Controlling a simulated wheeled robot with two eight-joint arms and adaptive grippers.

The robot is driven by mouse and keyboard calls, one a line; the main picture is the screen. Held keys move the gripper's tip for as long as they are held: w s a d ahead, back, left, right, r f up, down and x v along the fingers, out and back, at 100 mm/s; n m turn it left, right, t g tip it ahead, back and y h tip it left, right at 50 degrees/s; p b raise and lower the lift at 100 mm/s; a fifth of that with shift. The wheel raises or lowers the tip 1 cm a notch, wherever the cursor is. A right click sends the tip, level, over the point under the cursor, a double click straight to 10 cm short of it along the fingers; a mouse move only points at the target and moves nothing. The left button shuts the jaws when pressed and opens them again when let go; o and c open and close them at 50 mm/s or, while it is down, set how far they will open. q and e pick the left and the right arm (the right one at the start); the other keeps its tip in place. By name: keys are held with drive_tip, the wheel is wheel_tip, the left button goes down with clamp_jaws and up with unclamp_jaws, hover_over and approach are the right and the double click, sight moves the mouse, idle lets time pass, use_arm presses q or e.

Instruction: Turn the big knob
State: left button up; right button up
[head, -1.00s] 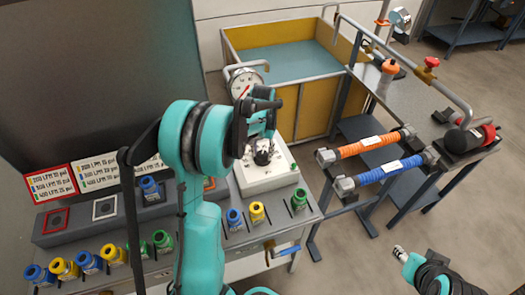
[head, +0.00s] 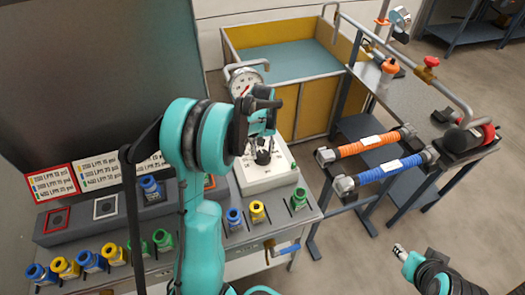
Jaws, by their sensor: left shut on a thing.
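The big knob (head: 263,157) is a dark knob on the sloped top of a white box (head: 285,172), at the back right of the grey bench. My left gripper (head: 264,150) reaches down over it from above and is shut on it. The wrist and fingers hide most of the knob. A round pressure gauge (head: 245,84) with a white face stands behind, partly hidden by my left arm. My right gripper (head: 400,251) is at the lower right, away from the bench. Its fingers are too small to tell whether they are open.
Several blue, yellow and green nozzles (head: 257,212) stand along the grey bench (head: 240,240). A yellow-walled bin (head: 311,107) is behind. Orange (head: 366,144) and blue (head: 392,170) hoses lie on a side rack.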

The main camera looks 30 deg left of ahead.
sight(262, 154)
use_arm(q)
drive_tip(key=o, duration=1.2)
drive_tip(key=shift+c, duration=0.2)
drive_tip(key=shift+r, duration=0.15)
wheel_tip(262, 154, up, 12)
drive_tip(key=shift+s+f, duration=0.1)
drive_tip(key=shift+f, duration=0.15)
